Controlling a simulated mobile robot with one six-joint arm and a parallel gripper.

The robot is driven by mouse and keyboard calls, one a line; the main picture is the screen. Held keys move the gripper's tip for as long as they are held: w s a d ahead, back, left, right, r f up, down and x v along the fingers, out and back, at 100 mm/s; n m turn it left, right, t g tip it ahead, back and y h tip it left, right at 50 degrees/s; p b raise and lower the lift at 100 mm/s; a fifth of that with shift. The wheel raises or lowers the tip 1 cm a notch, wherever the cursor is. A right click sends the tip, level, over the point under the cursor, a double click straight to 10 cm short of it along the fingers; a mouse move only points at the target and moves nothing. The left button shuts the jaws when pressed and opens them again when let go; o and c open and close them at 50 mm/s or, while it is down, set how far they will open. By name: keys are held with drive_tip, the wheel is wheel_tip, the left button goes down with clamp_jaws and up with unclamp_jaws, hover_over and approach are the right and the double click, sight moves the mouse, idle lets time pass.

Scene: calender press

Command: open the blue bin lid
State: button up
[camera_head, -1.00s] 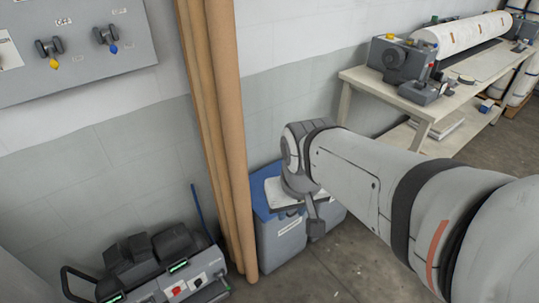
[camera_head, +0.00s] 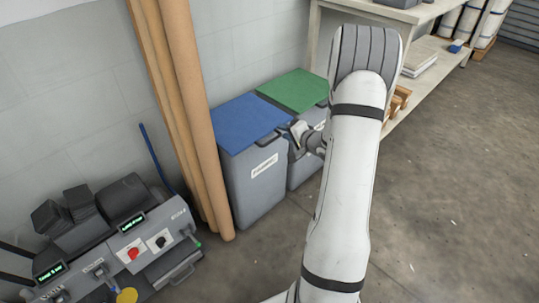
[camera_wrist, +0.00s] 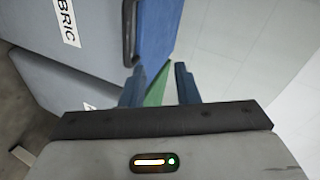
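The blue lid (camera_head: 247,120) lies flat and closed on a grey bin (camera_head: 255,185) with a white label. In the wrist view, the blue lid (camera_wrist: 160,30) stands on edge in the picture, with a dark grey handle (camera_wrist: 129,35) along its side. My gripper (camera_head: 297,132) is at the front right corner of this bin, partly hidden by my wrist. In the wrist view, its two dark blue fingers (camera_wrist: 160,85) are apart, with no object held. The left finger's tip is close to the handle's lower end; I cannot tell if they touch.
A green-lidded bin (camera_head: 297,90) stands right beside the blue one. Tall brown rolls (camera_head: 185,120) lean at its left. A grey control unit (camera_head: 150,235) is at the lower left, and a shelved table (camera_head: 425,60) at the back right. The floor (camera_head: 440,200) in front is clear.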

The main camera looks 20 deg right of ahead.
drive_tip(key=m+y+b, duration=0.2)
approach(273, 139)
wheel_tip(273, 139, down, 2)
drive_tip(key=w, duration=0.2)
drive_tip(key=shift+t, duration=0.5)
drive_tip(key=b+x, duration=0.1)
drive_tip(key=x, duration=0.3)
drive_tip(key=a+b+x, duration=0.1)
drive_tip(key=x, duration=0.3)
drive_tip(key=shift+s+b, duration=0.2)
drive_tip(key=shift+b, duration=0.2)
drive_tip(key=shift+r, duration=0.1)
clamp_jaws()
